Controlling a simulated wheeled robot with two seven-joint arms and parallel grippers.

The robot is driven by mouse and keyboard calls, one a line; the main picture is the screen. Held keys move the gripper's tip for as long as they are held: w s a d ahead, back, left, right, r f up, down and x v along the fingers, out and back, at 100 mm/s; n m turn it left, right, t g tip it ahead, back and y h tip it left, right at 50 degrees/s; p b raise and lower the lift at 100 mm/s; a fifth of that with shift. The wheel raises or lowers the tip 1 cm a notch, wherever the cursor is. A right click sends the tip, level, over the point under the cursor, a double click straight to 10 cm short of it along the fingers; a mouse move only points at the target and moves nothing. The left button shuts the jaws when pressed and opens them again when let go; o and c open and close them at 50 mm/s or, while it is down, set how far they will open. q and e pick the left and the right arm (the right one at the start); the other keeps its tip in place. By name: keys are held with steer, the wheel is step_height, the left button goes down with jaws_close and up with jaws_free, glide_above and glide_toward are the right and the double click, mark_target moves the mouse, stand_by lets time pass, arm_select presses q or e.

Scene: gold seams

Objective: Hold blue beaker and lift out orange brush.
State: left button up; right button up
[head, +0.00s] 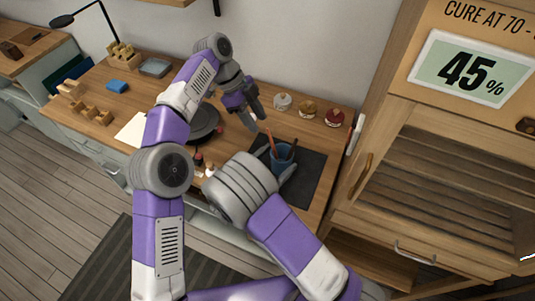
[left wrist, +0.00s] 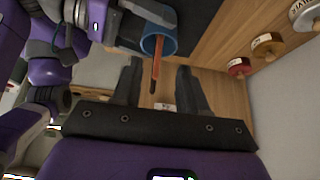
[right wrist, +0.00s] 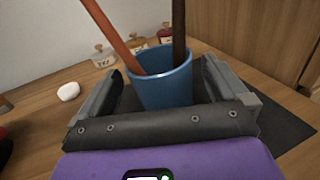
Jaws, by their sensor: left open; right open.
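The blue beaker (head: 281,160) stands upright on a dark mat (head: 306,187). An orange brush (head: 270,140) leans in it, beside a dark-handled one (right wrist: 179,35). My right gripper (right wrist: 168,72) is open, with a finger on either side of the beaker (right wrist: 165,90); I cannot tell whether they touch it. My left gripper (head: 257,121) is open and empty, above and behind the beaker. In the left wrist view, the orange brush (left wrist: 155,72) points up between the left fingers, with no visible grip on it. The beaker's lower part is partly hidden in the head view.
White (head: 282,102), amber (head: 307,109) and red (head: 333,118) lidded jars stand at the back of the table. A dark round plate (head: 205,122) lies left of the mat, partly behind my left arm. A wooden cabinet (head: 420,170) stands close on the right.

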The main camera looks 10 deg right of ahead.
mark_target(288, 150)
steer(key=shift+x, duration=2.15)
steer(key=shift+c, duration=0.3)
steer(key=c, duration=1.1)
steer(key=shift+o, duration=0.2)
arm_select(q)
steer(key=shift+c, duration=0.2)
